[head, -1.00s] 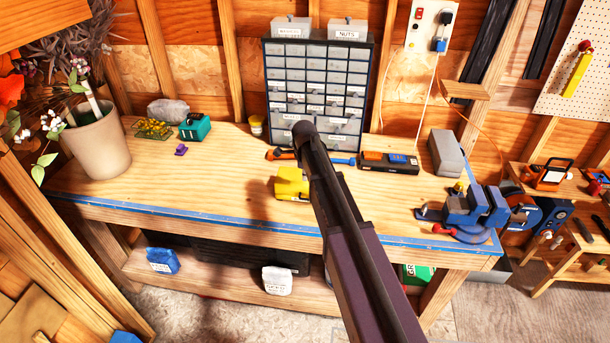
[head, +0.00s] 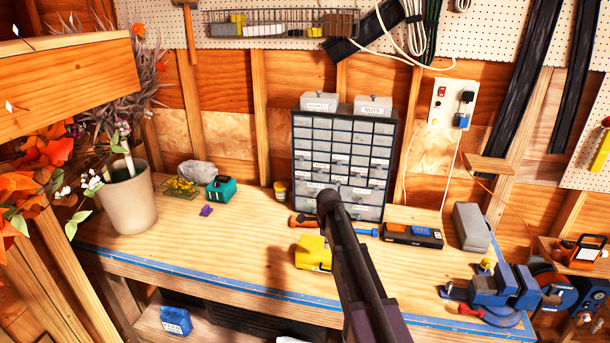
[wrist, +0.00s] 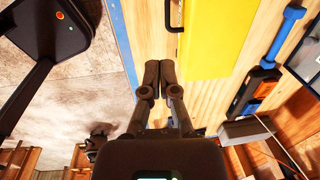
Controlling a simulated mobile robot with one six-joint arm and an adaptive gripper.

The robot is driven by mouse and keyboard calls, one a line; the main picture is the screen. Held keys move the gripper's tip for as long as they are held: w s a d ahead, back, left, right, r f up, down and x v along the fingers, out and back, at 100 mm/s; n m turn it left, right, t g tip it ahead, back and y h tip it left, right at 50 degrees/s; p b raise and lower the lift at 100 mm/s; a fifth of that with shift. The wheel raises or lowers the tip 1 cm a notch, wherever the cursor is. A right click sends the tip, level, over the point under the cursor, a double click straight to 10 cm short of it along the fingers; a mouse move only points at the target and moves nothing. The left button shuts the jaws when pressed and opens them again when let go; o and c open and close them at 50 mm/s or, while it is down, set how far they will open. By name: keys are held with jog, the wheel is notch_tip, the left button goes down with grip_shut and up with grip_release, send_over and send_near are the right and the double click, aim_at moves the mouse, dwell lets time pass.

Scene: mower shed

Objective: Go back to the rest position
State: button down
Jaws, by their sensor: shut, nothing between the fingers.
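My gripper (wrist: 159,68) shows in the wrist view with its two dark fingers side by side, shut and empty. It is above the workbench (head: 150,245), beside a yellow case (wrist: 211,40) that fills the top middle of that view. In the head view, my dark arm reaches up from the lower right over the bench, and I cannot make out the fingers there. The arm hides part of the yellow case (head: 311,253).
A drawer cabinet (head: 343,150) stands at the back of the bench. A potted plant (head: 128,205) is at the left. A blue vise (head: 500,287) and a grey block (head: 470,227) are at the right. The bench's left middle is mostly clear.

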jog(key=s+d+f+n+b, duration=0.1)
jog(key=s+f+n+b, duration=0.3)
jog(key=s+n, duration=0.3)
jog(key=s+d+f+n+b, duration=0.2)
jog(key=s+f+n+b, duration=0.2)
jog(key=s+n, duration=0.3)
jog(key=s+d+f+n+g+b, duration=0.1)
jog(key=s+f+n+b, duration=0.4)
jog(key=s, duration=0.7)
jog(key=shift+s+d+f+n, duration=0.15)
jog(key=shift+s+n, duration=0.05)
jog(key=shift+n, duration=1)
